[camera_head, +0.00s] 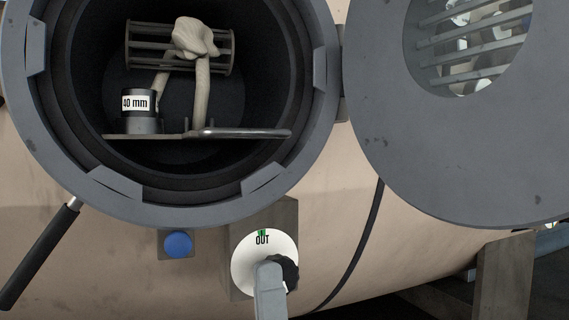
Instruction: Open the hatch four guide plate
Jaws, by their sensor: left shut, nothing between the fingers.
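The hatch (33,115) is a round grey opening in the beige vessel, with its round door (430,150) swung open to the right. Inside, a flat plate (240,133), which looks like the guide plate, lies level across the lower opening, with a rounded bar along its right front edge. A black ring marked "40 mm" (136,102) stands on its left part. My left gripper (268,268) appears as a grey shape at the bottom, in front of the dial, shut and empty, well below the plate. My right gripper is not in view.
A pale fabric rope (194,38) hangs over a barred reel (150,48) inside the hatch. Below are a blue button (178,245), a white "OUT" dial (245,270) with a black knob (287,272), and a black-handled lever (38,258) at left.

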